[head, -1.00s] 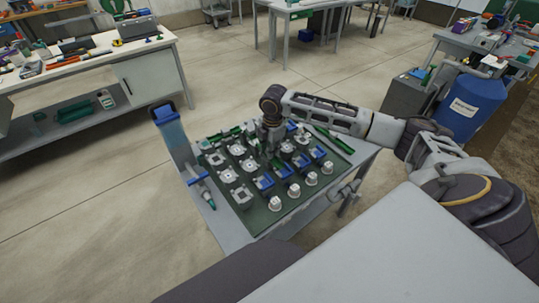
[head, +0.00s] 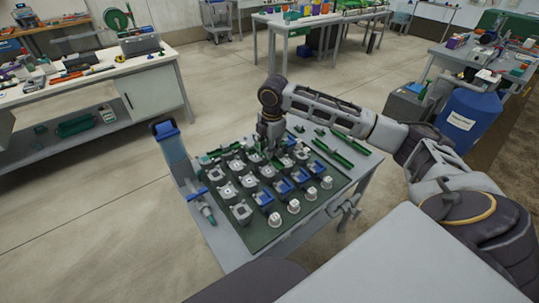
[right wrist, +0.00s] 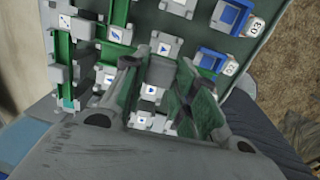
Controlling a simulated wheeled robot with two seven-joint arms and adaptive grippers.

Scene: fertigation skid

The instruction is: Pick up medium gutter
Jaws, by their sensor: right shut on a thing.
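My right gripper (head: 268,152) is over the back middle of the green parts board (head: 275,238). It is shut on a green piece (right wrist: 203,108), seen at its fingers in the right wrist view; its length and exact hold are unclear. Long green gutters (head: 333,151) lie at the board's right back edge, with another (head: 352,143) just beyond. Some green shows left of the gripper, partly hidden among the parts. My left gripper is not in view.
Grey and blue blocks (head: 264,197) and white round parts (head: 293,206) stand in rows on the board. A blue-ended upright holder (head: 172,150) stands at the table's left. Workbenches and a blue barrel (head: 468,115) stand farther off, with open floor between.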

